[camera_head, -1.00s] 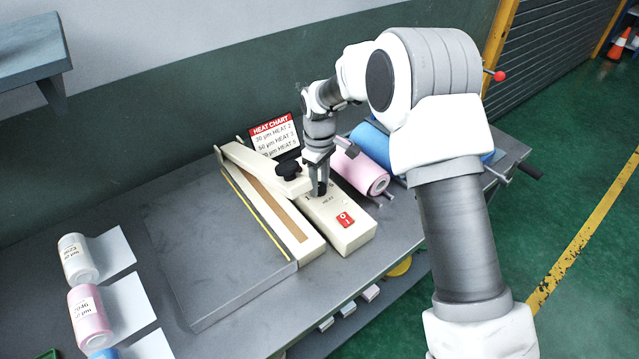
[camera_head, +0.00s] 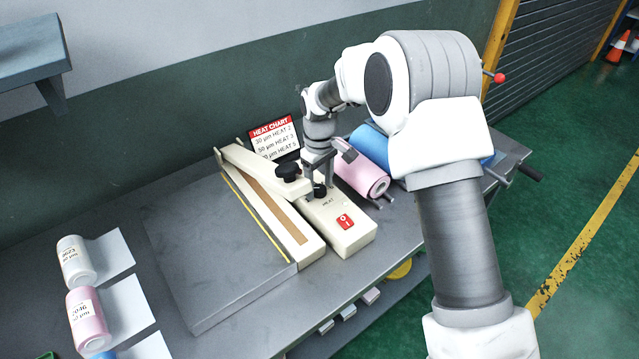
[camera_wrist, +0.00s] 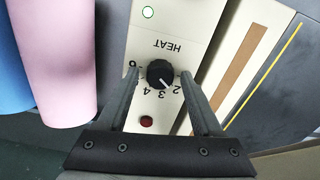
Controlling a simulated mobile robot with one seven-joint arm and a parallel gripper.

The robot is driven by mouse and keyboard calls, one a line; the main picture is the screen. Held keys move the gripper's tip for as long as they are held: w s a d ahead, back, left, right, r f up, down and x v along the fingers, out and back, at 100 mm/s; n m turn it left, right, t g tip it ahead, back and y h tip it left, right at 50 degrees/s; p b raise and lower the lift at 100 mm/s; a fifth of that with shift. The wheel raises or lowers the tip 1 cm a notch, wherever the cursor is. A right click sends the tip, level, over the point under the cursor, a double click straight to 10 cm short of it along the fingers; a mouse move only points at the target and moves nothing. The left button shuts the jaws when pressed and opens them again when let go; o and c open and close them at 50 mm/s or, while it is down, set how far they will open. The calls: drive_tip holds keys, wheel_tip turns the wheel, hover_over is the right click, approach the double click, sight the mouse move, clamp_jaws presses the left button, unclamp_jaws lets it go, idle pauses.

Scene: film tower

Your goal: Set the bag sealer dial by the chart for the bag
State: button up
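The bag sealer (camera_head: 340,239) stands on the bench. Its black dial (camera_wrist: 160,73) sits among printed numbers below the word HEAT; the dial's white mark points towards the 2 and 3, exact setting unclear. My gripper (camera_wrist: 159,74) is open, one finger on each side of the dial, with gaps visible between the fingers and the knob. In the head view, the dial (camera_head: 320,190) is at my fingertips. The heat chart (camera_head: 275,139) behind reads 30 µm HEAT 2, 50 µm HEAT 3; its last line, HEAT 5, is partly hidden.
A red switch (camera_head: 345,221) and a black knob (camera_head: 288,172) are on the sealer. A pink roll (camera_head: 362,178) and a blue roll (camera_head: 370,143) lie to its right.

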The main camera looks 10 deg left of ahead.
sight(319, 188)
idle(0.3)
wheel_tip(319, 188, up, 17)
drive_tip(key=shift+r, duration=0.2)
idle(0.4)
